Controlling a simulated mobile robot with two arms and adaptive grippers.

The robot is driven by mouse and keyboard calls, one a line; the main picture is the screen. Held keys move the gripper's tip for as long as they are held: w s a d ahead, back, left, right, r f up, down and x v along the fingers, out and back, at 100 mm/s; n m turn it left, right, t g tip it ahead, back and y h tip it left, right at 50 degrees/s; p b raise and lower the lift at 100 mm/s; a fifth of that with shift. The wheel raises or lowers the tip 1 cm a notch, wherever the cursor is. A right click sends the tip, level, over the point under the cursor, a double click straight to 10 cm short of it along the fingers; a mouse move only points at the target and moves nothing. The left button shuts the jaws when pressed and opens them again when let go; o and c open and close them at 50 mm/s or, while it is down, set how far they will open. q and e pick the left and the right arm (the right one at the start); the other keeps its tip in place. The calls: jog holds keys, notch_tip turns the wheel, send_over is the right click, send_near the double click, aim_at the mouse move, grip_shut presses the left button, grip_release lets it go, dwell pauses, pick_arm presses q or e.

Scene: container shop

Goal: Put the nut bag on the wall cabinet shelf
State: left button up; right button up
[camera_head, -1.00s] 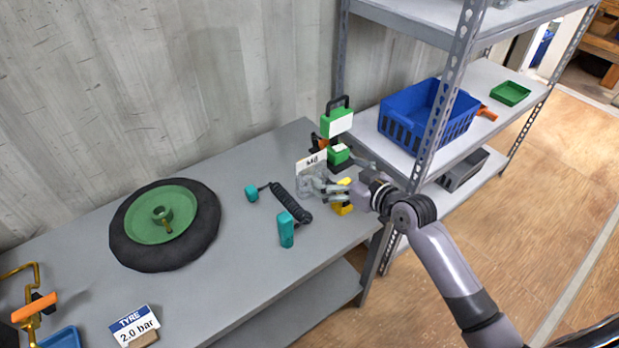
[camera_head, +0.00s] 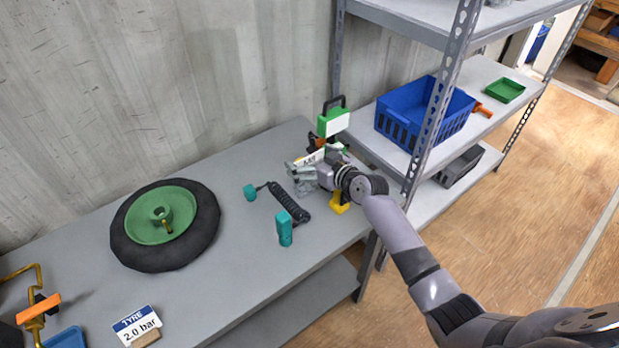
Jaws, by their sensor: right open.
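The nut bag (camera_head: 304,188) is a small greyish clear bag with a white label card on the grey workbench (camera_head: 235,283), near its right end. My right gripper (camera_head: 300,171) comes in from the right, with its open fingers over and around the top of the bag. The fingers and hand hide part of the bag, and I cannot tell whether they touch it. My left gripper is out of view. I cannot make out a wall cabinet in this view.
A green-and-black device (camera_head: 332,121) stands behind. A wheel (camera_head: 165,224) lies farther left. A metal rack with a blue crate (camera_head: 425,113) stands at right.

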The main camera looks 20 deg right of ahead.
jog(key=shift+w, duration=0.1)
jog(key=shift+c, duration=0.4)
jog(key=c, duration=1.6)
jog(key=shift+r, duration=0.1)
jog(key=shift+c, duration=0.8)
jog(key=shift+r, duration=0.1)
